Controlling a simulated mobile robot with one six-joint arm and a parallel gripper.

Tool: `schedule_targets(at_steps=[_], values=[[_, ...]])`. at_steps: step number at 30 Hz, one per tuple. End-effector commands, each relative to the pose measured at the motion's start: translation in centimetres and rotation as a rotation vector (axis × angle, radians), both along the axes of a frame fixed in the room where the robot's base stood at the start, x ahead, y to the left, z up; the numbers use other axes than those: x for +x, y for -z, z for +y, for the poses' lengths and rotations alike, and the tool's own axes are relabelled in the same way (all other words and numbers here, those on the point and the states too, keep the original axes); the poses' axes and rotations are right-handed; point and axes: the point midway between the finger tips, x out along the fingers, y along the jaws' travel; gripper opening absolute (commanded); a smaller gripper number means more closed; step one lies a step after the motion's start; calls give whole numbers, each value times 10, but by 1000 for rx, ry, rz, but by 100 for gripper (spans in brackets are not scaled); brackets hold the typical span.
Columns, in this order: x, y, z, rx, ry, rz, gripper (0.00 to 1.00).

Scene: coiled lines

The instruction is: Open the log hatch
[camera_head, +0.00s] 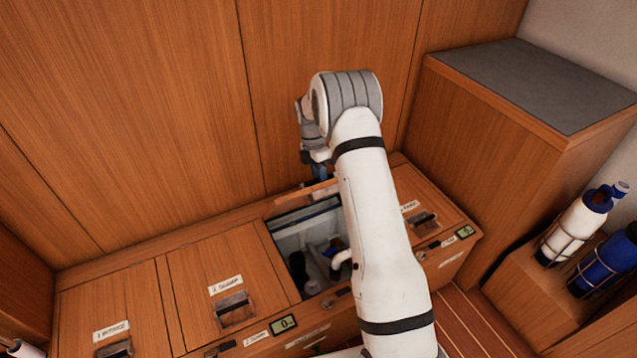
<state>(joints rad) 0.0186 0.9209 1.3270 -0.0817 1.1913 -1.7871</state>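A low wooden locker bench has a row of hatches along the wall. One hatch between the second lid and the right-hand lid stands open, showing a dark-edged compartment (300,240) with pipes and fittings inside. Its wooden lid (292,197) appears raised, seen almost edge-on at the back of the opening. I cannot read a label on it. My gripper (319,173) is just above and behind that lid edge, pointing down. My own arm hides part of the gripper, the lid and the opening. I cannot tell whether the fingers touch the lid.
Shut lids with labels and recessed handles lie at left (112,318), middle left (225,275) and right (425,205). Small displays (284,324) sit on the front edge. A tall wooden cabinet (490,130) stands at right, with strapped white (578,225) and blue bottles (608,262) nearby.

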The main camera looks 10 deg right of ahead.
Motion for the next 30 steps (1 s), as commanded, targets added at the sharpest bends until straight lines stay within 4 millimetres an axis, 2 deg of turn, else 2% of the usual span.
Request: schedule_targets(at_steps=[1,6,11,12,14,15,18,24,26,30], values=[[3,-11,1,0,0,-2,36],[10,-40,3,0,0,0,36],[15,-59,3,-1,1,-2,36],[15,-62,3,-1,2,-1,34],[16,-63,3,0,2,-1,20],[16,-64,3,0,2,-1,19],[16,-64,2,-2,3,-1,24],[18,-64,2,-1,4,-6,27],[21,-67,3,0,3,-7,36],[28,-72,6,1,2,-5,36]])
